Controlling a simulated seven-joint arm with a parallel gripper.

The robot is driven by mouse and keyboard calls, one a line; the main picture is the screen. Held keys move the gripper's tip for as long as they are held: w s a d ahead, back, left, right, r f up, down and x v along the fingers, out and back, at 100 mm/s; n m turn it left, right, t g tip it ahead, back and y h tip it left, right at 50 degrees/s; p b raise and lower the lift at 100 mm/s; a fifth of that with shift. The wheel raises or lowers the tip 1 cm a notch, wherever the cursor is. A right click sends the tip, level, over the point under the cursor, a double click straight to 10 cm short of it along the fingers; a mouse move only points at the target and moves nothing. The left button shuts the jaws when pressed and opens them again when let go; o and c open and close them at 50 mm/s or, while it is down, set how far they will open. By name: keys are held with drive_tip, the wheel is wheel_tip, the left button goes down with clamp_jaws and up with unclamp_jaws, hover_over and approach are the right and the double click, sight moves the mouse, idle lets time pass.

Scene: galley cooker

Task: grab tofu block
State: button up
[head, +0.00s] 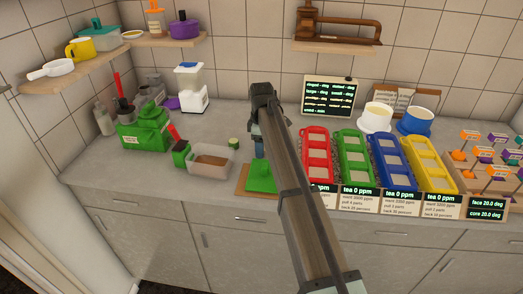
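I cannot make out a tofu block for certain; my arm covers part of the counter. My arm reaches up from the lower right and bends over near the middle of the head view. My gripper (258,148) seems to hang below that bend, mostly hidden by the arm. Below it a green thing (261,177) lies on a small brown board (242,178) at the counter's front. I cannot tell if they touch. The fingers are too small and covered to show whether they are open.
Left of the board stands a clear tub (211,160) with brown contents. A green box (144,130) is further left. Red (315,157), green, blue and yellow trays fill the right. The counter (140,180) is clear at front left.

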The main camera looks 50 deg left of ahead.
drive_tip(key=c, duration=0.6)
drive_tip(key=shift+r, duration=0.1)
